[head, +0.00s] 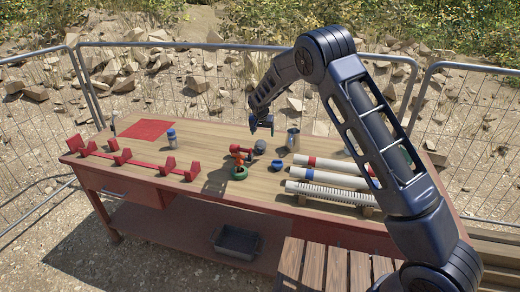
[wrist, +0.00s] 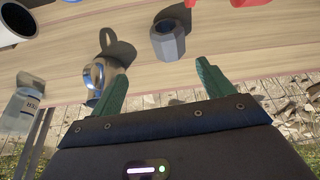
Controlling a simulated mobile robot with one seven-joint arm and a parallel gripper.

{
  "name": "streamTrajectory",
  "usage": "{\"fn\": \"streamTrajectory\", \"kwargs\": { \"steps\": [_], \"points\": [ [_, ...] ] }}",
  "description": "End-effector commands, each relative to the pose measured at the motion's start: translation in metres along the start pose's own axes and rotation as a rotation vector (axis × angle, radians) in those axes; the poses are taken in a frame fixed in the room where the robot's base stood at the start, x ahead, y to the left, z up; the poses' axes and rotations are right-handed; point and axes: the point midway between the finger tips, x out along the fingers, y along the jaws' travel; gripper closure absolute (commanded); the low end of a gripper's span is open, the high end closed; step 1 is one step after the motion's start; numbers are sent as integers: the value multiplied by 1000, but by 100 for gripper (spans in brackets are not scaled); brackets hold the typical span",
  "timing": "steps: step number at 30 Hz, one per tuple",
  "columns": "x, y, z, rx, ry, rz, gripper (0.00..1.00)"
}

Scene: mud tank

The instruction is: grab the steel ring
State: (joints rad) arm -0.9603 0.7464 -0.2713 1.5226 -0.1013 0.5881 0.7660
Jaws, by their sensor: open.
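In the head view my gripper (head: 262,127) hangs low over the back middle of the workbench (head: 215,165). I cannot make out the ring in the head view.
A grey hexagonal nut (wrist: 168,42) stands beyond the fingertips. In the head view, a red tool (head: 240,152), a blue ring (head: 277,165) and pale pipes (head: 325,192) crowd the bench.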

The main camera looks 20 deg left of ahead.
Motion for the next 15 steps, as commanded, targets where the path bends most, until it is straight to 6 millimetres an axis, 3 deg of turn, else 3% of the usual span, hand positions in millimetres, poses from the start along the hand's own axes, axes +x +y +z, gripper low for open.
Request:
{"fn": "streamTrajectory", "kwargs": {
  "steps": [5,15],
  "points": [
    [15,-18,8,-10,5,1,20],
    [51,-18,8,-10,5,2,20]
  ]
}}
